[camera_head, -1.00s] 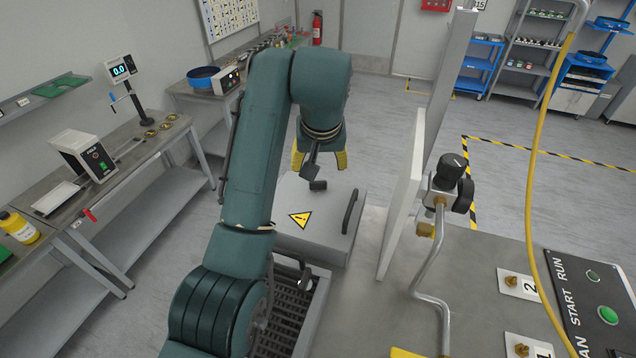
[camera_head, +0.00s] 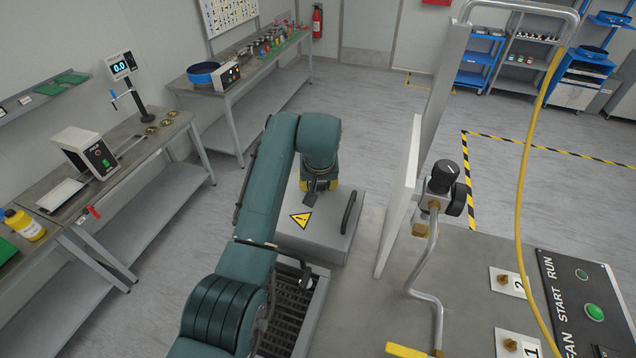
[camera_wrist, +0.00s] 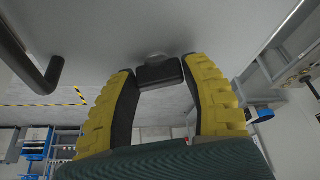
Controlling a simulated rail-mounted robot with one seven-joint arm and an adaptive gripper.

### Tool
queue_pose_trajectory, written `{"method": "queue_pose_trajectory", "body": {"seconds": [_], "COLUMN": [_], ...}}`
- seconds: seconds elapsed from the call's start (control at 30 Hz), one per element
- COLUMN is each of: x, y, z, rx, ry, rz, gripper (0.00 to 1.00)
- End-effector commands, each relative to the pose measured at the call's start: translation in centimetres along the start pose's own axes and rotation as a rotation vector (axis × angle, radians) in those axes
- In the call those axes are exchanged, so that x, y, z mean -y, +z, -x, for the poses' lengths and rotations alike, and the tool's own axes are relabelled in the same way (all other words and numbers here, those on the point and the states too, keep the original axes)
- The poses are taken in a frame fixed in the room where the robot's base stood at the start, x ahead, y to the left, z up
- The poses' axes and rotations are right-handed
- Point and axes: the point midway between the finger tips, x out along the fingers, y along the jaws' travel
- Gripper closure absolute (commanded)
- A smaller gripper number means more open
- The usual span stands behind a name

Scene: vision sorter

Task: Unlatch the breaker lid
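The breaker lid (camera_head: 318,233) is a grey box top with a yellow warning triangle and a black bar handle (camera_head: 349,212) on its right. My gripper (camera_head: 319,186) is at the lid's far part, mostly hidden behind my wrist in the head view. In the wrist view, my yellow fingers (camera_wrist: 159,68) stand on either side of a small black latch block (camera_wrist: 160,75) on a round grey stem at the lid. The fingers look open, with the block between their tips. Whether the pads touch it is unclear. The handle also shows in the wrist view (camera_wrist: 38,65).
A pale upright panel (camera_head: 401,200) stands right of the lid. Beyond it are a black-knobbed valve (camera_head: 443,178) with a bent pipe, a yellow hose (camera_head: 524,180) and a fan control panel (camera_head: 585,300). Benches line the left. A dark grating (camera_head: 290,310) lies in front of the lid.

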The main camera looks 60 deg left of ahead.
Motion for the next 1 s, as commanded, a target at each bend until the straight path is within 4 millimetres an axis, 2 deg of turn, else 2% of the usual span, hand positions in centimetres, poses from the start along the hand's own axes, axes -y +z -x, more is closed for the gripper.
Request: {"method": "queue_pose_trajectory", "body": {"seconds": [0.03,0.17,0.2,0.37,0.73,1.0], "x": [0.0,0.0,0.0,0.04,0.06,0.0], "y": [-0.01,0.0,0.0,0.02,0.03,0.07], "z": [0.02,0.02,0.01,-0.04,-0.1,-0.09], "rx": [0.0,0.0,0.0,0.001,0.002,0.001], "ry": [0.0,0.0,0.0,0.008,0.143,0.153], "rz": [0.0,0.0,0.0,-0.018,-0.347,-0.372], "gripper": [0.64,0.89,0.91,0.91,0.91,0.91]}}
